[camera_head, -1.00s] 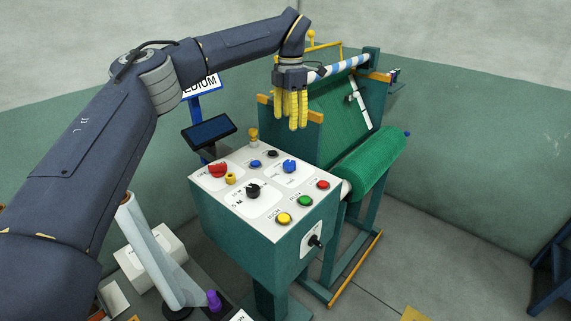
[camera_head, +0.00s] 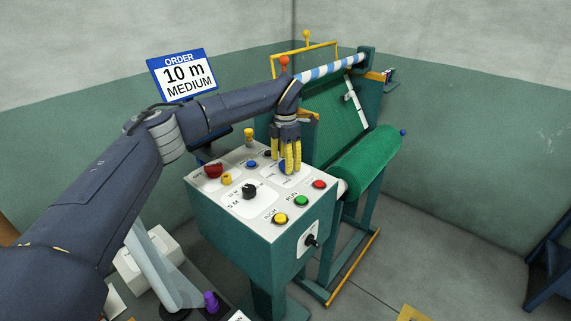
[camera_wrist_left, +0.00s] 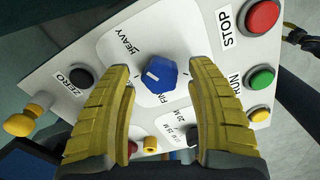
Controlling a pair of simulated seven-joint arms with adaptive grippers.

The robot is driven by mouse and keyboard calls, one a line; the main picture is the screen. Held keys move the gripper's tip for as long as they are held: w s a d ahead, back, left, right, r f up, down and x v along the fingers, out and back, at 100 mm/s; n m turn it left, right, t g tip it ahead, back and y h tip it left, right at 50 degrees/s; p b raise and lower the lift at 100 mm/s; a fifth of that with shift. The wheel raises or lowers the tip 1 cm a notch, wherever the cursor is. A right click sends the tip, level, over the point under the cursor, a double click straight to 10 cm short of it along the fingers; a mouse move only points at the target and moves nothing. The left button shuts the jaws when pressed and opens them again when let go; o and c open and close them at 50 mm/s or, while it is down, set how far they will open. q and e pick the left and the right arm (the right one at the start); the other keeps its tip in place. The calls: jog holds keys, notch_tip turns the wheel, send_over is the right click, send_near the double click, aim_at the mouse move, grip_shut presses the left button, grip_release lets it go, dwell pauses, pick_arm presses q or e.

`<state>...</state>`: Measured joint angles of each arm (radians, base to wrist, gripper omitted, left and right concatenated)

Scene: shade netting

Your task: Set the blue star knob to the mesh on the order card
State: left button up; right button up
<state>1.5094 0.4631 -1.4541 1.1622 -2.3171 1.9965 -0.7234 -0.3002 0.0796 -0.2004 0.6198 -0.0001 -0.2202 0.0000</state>
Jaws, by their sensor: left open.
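The order card (camera_head: 183,76) stands behind the control box and reads "10 m MEDIUM". The blue star knob (camera_wrist_left: 158,73) sits on a white plate with "HEAVY" and partly hidden "FIN..." labels; its white pointer mark lies between tick marks. In the head view the knob (camera_head: 285,167) is mostly hidden by my left gripper (camera_head: 289,168). In the left wrist view my left gripper (camera_wrist_left: 160,85) is open, yellow fingers on either side of the knob, with visible gaps. My right gripper is not in view.
The control box (camera_head: 233,229) also carries a black selector knob (camera_head: 249,191), a red knob (camera_head: 214,171) and yellow, green and red buttons close by. The netting machine with its green roll (camera_head: 368,163) stands just behind to the right.

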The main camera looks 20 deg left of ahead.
pick_arm(q)
jog(key=shift+f, duration=0.45)
grip_shut()
dwell(0.3)
